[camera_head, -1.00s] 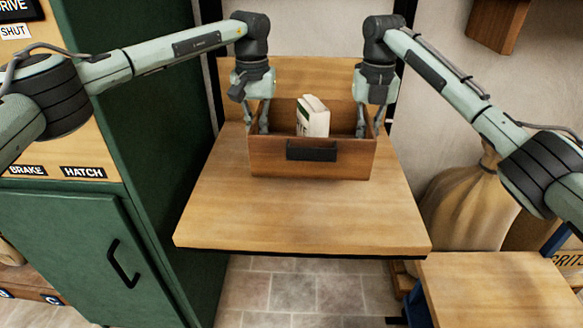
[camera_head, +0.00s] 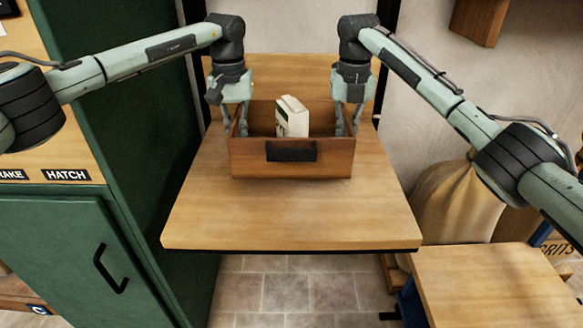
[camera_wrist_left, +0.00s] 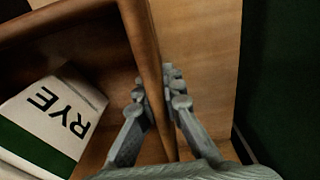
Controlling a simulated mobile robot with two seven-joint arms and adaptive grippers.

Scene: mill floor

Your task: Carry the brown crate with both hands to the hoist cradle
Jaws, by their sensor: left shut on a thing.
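The brown crate (camera_head: 310,163), an open wooden box with a dark front handle, is upright over the back of a wooden platform (camera_head: 290,220). I cannot tell whether its base touches the platform. The platform has a back board between dark uprights and may be the hoist cradle. My left gripper (camera_head: 237,130) is shut on the crate's left wall, one finger each side; the left wrist view shows the wall (camera_wrist_left: 146,50) between the fingers (camera_wrist_left: 155,110). My right gripper (camera_head: 349,130) straddles the right wall and looks shut on it. A white-and-green carton (camera_head: 293,118) marked RYE is inside.
A green cabinet (camera_head: 70,240) with a black handle stands close on the left. A lower wooden surface (camera_head: 500,295) is at the front right, with a sack (camera_head: 455,205) behind it. The platform's front half is bare. Tiled floor (camera_head: 290,290) shows below.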

